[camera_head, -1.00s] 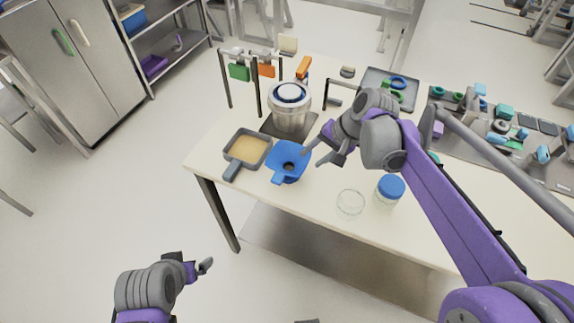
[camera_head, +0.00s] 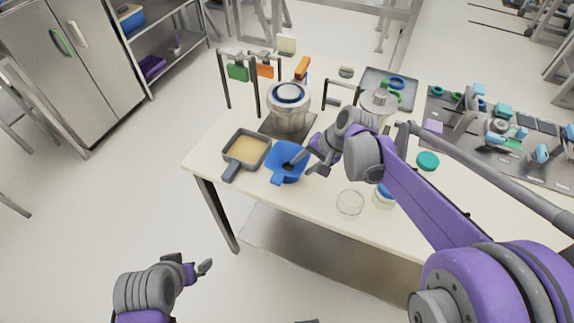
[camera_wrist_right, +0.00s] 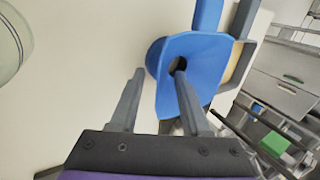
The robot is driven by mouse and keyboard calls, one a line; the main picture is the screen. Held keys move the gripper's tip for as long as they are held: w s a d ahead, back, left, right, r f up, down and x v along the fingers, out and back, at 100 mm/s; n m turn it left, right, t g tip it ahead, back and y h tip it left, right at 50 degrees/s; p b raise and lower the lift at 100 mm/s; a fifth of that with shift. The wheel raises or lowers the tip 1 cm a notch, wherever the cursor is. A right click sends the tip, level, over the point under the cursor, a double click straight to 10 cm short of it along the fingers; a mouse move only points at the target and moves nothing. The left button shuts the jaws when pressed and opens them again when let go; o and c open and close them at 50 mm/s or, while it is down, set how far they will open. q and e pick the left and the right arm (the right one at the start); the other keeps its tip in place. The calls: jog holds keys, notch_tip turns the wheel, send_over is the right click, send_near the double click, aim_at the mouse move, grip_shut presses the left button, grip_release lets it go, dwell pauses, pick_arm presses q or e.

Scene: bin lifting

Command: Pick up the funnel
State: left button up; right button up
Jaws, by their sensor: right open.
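The blue funnel (camera_head: 286,169) stands on the table near its front edge. Its wide mouth and dark central hole show in the right wrist view (camera_wrist_right: 200,50). My right gripper (camera_head: 305,164) is open at the funnel's right side. In the right wrist view, one finger of the gripper (camera_wrist_right: 160,75) overlaps the funnel's mouth beside the hole, and the other is outside the rim. I cannot tell whether either finger touches it. My left gripper (camera_head: 200,268) is low at the left, away from the table, empty; its opening is unclear.
A grey square pan (camera_head: 246,150) with tan contents sits left of the funnel. A steel pot (camera_head: 289,112) stands behind it. A glass dish (camera_head: 350,204) and a blue-lidded jar (camera_head: 383,199) are to the right. A rack with hanging tools (camera_head: 238,72) stands behind.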

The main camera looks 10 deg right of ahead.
jog(key=shift+f, duration=0.2)
dwell(0.3)
grip_shut()
